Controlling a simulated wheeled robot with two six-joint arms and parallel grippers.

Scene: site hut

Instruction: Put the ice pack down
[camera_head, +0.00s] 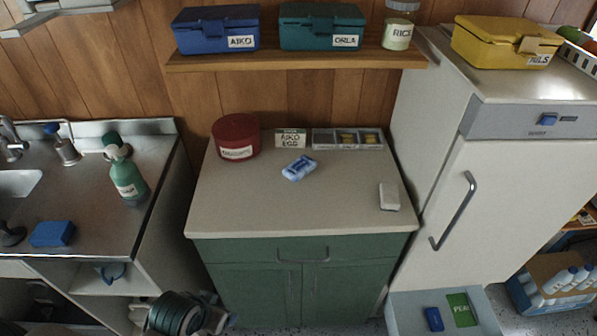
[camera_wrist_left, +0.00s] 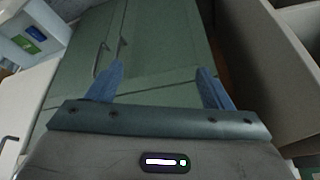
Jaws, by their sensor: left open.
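A light blue and white pack (camera_head: 299,167), which looks like the ice pack, lies flat on the pale counter top (camera_head: 270,208) in the head view. Nothing holds it. My left gripper (camera_wrist_left: 160,87) shows in the left wrist view with its two blue fingers apart and nothing between them. It is low, in front of the green cabinet doors (camera_wrist_left: 150,45), away from the pack. I cannot make out its fingers in the head view. My right gripper is not in view.
A red tin (camera_head: 236,137), an egg card (camera_head: 291,139), a divided tray (camera_head: 347,139) and a white block (camera_head: 389,196) share the counter. The fridge's open lower drawer (camera_head: 402,315) holds a blue pack (camera_head: 433,319) and green peas (camera_head: 461,310). The counter's front middle is clear.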

